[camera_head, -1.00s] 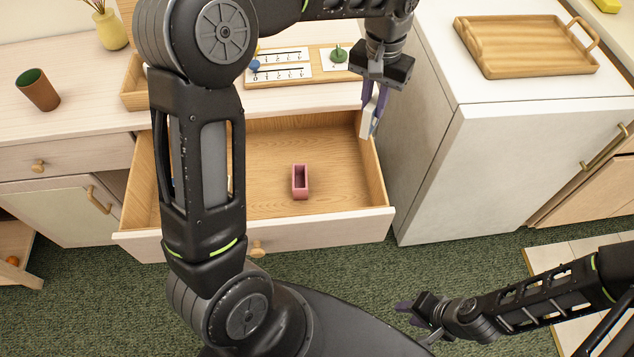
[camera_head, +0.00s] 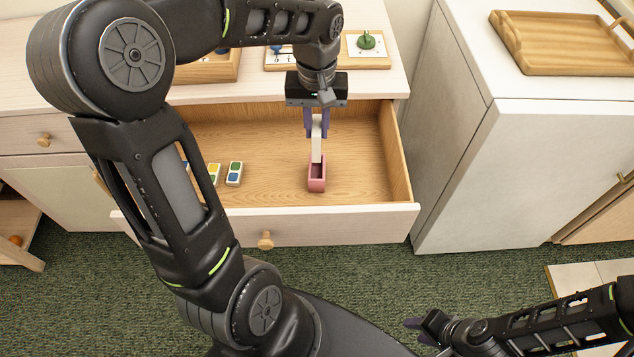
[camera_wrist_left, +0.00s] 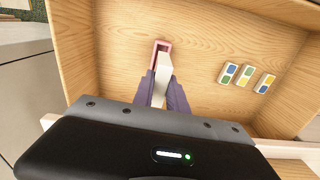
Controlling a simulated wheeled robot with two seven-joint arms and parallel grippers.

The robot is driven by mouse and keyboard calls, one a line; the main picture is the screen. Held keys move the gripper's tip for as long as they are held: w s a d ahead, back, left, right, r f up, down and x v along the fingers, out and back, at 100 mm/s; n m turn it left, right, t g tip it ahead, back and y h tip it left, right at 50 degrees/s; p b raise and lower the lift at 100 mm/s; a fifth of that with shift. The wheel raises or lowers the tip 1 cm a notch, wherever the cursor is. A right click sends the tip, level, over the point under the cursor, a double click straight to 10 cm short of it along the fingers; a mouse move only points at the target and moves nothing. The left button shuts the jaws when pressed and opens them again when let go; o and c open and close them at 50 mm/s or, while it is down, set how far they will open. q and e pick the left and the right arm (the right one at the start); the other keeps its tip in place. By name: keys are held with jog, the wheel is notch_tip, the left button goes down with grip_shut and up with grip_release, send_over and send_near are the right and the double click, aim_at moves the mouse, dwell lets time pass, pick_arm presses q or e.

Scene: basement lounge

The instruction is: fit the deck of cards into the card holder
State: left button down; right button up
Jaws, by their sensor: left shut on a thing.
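My left gripper (camera_head: 316,124) is shut on the deck of cards (camera_head: 316,148), a pale, upright slab. It holds the deck over the open drawer, and the deck's lower end overlaps the far part of the card holder in the head view. The card holder (camera_head: 316,184) is a small pink open-topped box on the drawer floor. In the left wrist view the deck (camera_wrist_left: 163,80) covers part of the holder (camera_wrist_left: 155,52); whether its end is inside or just above the opening I cannot tell. My right gripper (camera_head: 420,329) is low over the carpet, its jaws apart and empty.
The open drawer (camera_head: 360,217) has several small colour-spotted blocks (camera_head: 234,173) on its floor at left. A wooden tray (camera_head: 560,45) lies on the white cabinet at right. Game boards lie on the counter behind.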

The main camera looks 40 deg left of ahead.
aim_at(317, 156)
pick_arm(q)
jog(key=shift+f, duration=3.05)
jog(key=shift+f, duration=1.9)
jog(key=shift+b, duration=0.35)
jog(key=shift+f, duration=0.25)
jog(key=c, duration=1.3)
grip_release()
jog(key=shift+r, duration=0.1)
jog(key=shift+r, duration=0.15)
